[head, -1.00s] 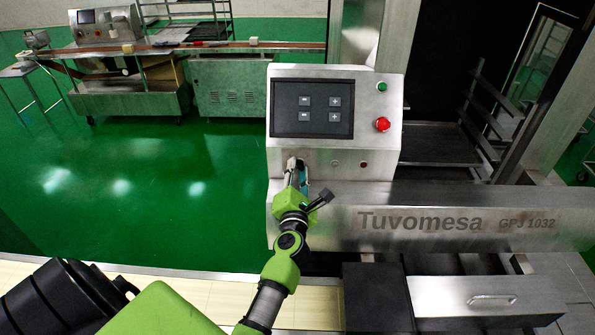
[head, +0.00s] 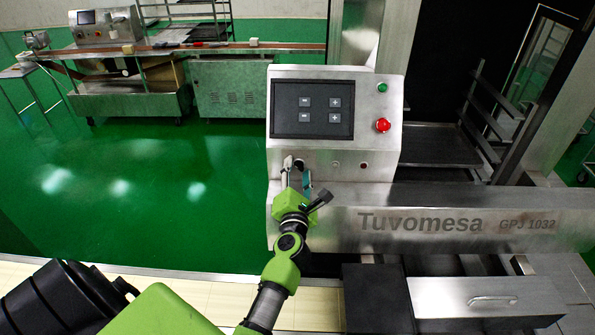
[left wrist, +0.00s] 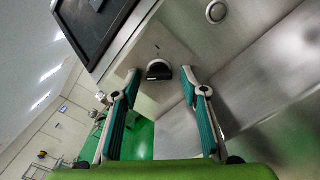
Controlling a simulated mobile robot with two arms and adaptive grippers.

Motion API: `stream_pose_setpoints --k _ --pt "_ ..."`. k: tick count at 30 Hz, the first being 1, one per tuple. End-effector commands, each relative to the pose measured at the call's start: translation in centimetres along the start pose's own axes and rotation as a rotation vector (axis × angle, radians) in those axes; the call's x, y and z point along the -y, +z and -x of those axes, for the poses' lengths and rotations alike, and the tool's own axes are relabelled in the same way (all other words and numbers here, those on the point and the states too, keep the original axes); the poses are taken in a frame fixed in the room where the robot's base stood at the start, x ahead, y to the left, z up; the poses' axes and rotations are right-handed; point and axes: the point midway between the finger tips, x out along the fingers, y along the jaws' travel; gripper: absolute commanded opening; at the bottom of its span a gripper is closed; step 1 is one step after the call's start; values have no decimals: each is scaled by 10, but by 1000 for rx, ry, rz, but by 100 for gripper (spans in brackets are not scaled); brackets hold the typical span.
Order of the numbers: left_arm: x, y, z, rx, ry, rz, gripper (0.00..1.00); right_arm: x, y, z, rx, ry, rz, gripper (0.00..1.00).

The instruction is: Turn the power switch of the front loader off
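The front loader's steel control panel (head: 388,90) stands in the middle of the head view, above a body marked Tuvomesa. A dark rotary switch with a pale rim (left wrist: 159,70) sits on the steel face in the left wrist view. I take it for the power switch; in the head view my gripper covers that spot. My left gripper (head: 297,172) is at the panel's lower left corner. In the left wrist view its two teal-padded fingers (left wrist: 160,82) are apart, one on each side of the switch, with visible gaps and nothing held. My right gripper does not show.
Smaller round fittings (head: 335,164) sit right of my gripper. A conveyor machine (head: 130,95) stands far back left. The green floor (head: 150,190) between is clear.

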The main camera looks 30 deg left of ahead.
Motion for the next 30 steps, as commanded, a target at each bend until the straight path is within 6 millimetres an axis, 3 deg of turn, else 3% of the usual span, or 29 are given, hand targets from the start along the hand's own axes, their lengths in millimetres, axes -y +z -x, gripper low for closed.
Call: stream_pose_setpoints --k 11,21,30 --pt "-20 21 0 3 3 2 40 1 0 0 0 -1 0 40" --pt "-62 64 -1 7 6 2 40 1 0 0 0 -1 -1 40" --pt "-70 72 0 1 0 0 40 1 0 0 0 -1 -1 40"
